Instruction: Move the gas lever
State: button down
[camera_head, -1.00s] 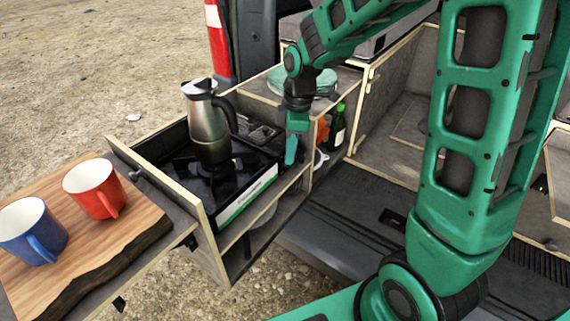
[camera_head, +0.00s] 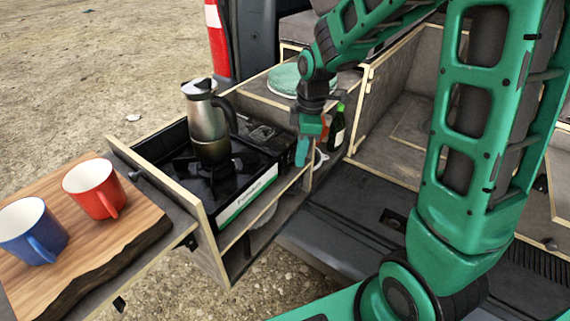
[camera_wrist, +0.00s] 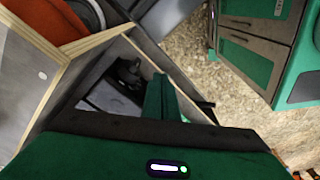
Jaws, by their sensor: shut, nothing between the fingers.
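The gas stove (camera_head: 235,185) sits in the pulled-out wooden drawer, with a white and green front panel (camera_head: 247,204). I cannot make out the gas lever itself in either view. A metal coffee pot (camera_head: 208,125) with a black handle stands upright on the burner. My gripper (camera_head: 301,160) is shut and empty, pointing down at the right end of the stove by the drawer's edge. In the wrist view the shut green fingers (camera_wrist: 160,98) reach over a dark gap between wooden panels, where a dark part (camera_wrist: 128,70) of unclear kind shows.
A green bottle (camera_head: 337,130) stands in the compartment just right of my gripper. Plates (camera_head: 297,80) lie on the shelf behind it. A red mug (camera_head: 95,188) and a blue mug (camera_head: 33,231) stand on a wooden board (camera_head: 118,235) at left.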

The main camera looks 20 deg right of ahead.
notch_tip(320, 180, up, 11)
jog(key=d, duration=0.1)
jog(key=shift+s+f, duration=0.15)
dwell(0.5)
dwell(0.3)
